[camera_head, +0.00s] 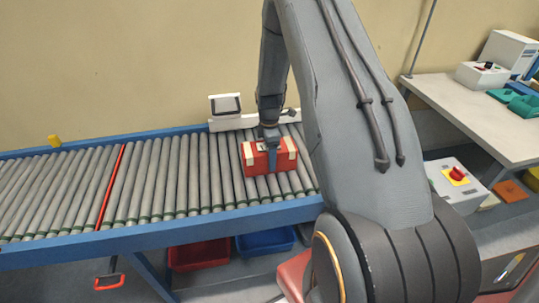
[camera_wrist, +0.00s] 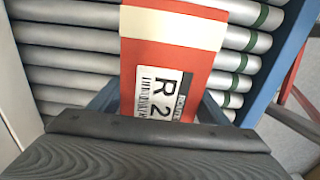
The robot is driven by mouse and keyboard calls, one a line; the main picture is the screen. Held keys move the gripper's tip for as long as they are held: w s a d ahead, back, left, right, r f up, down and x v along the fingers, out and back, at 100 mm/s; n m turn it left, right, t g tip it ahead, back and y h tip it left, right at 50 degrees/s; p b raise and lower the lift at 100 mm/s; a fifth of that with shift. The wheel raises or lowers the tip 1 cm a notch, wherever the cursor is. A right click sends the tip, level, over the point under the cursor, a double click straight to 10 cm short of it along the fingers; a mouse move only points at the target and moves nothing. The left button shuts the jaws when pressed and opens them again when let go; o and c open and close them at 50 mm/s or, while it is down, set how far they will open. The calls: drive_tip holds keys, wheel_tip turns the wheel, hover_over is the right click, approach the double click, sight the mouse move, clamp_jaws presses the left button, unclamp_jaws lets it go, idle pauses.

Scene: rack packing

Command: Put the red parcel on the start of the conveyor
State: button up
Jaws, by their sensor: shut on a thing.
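The red parcel (camera_head: 257,161) has pale end bands and sits at the right end of the roller conveyor (camera_head: 150,178) in the head view. My gripper (camera_head: 271,160) is over it from above, with a finger against its near side. In the wrist view the red parcel (camera_wrist: 200,60) shows a white label reading "R 2", with rollers close beneath and beside it. My gripper (camera_wrist: 160,110) is shut on the parcel, a finger showing at each side. Whether the parcel's underside touches the rollers cannot be told.
A red line (camera_head: 111,187) crosses the conveyor left of the parcel. A white device (camera_head: 225,104) stands at its back edge. Red (camera_head: 200,255) and blue (camera_head: 266,241) bins lie below. A table (camera_head: 465,110) and an emergency-stop box (camera_head: 457,182) are at the right.

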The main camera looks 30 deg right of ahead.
drive_tip(key=shift+f, duration=0.1)
drive_tip(key=o, duration=1.5)
drive_tip(key=shift+c, duration=0.2)
wheel_tip(320, 180, up, 11)
drive_tip(key=b, duration=0.3)
drive_tip(key=shift+a+r+b, duration=0.1)
drive_tip(key=shift+r+b, duration=0.2)
drive_tip(key=shift+r, duration=0.3)
drive_tip(key=s+a+r+m, duration=0.3)
drive_tip(key=s+a+m, duration=0.4)
drive_tip(key=s, duration=0.4)
drive_tip(key=s+a+r+m+t, duration=0.1)
drive_tip(key=s+a+r+m, duration=0.3)
drive_tip(key=s+a+m, duration=0.3)
drive_tip(key=s+a, duration=0.3)
drive_tip(key=s, duration=0.1)
drive_tip(key=shift+s+r+m, duration=0.15)
drive_tip(key=shift+s+m, duration=0.25)
